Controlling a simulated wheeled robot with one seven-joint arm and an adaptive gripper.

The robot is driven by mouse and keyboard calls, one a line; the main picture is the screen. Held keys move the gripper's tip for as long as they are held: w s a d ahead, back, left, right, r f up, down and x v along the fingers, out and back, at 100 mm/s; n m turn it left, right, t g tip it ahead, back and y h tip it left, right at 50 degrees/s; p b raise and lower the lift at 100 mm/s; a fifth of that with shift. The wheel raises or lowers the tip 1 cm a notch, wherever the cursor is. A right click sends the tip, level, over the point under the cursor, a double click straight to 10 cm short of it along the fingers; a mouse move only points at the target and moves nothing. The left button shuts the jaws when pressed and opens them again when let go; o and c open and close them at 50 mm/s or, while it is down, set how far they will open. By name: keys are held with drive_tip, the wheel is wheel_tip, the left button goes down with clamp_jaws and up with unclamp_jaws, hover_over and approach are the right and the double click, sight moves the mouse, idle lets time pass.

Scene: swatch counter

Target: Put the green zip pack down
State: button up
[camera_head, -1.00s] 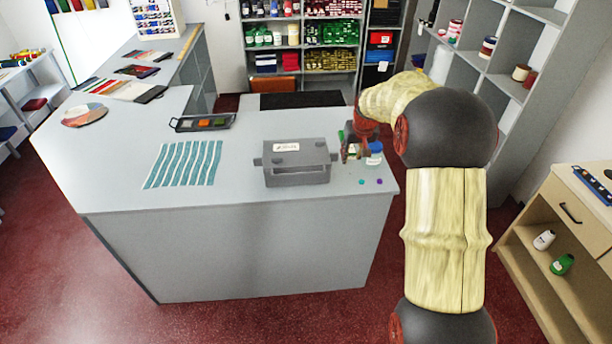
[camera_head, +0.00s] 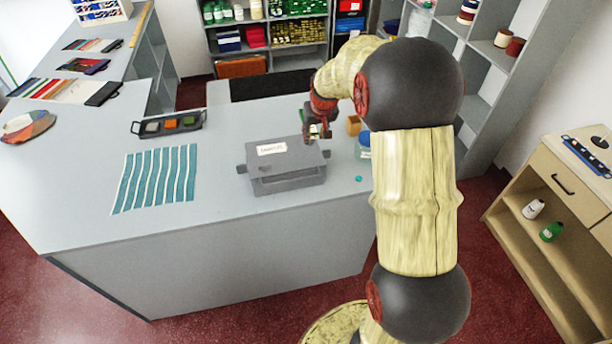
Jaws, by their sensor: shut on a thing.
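My gripper (camera_head: 318,132) is over the counter, at the back right corner of the grey labelled box (camera_head: 284,185). It is shut on the green zip pack (camera_head: 304,115), of which only a small green part shows beside the fingers. The rest of the pack is hidden by the gripper. I cannot tell whether the pack touches the box or the counter.
An orange block (camera_head: 354,125) and a blue-lidded jar (camera_head: 363,147) stand right of the gripper, near my arm. A teal dot (camera_head: 358,178) lies near the edge. Left are a striped teal swatch (camera_head: 156,178) and a dark tray (camera_head: 140,127). Bare counter (camera_head: 225,155) lies between swatch and box.

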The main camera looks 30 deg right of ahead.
drive_tip(key=s+a+f, duration=0.6)
drive_tip(key=f, duration=0.4)
drive_tip(key=shift+s+f+p, duration=0.35)
drive_tip(key=shift+s+f, duration=0.05)
drive_tip(key=shift+f, duration=0.2)
drive_tip(key=o, duration=1.1)
drive_tip(key=shift+o, duration=0.3)
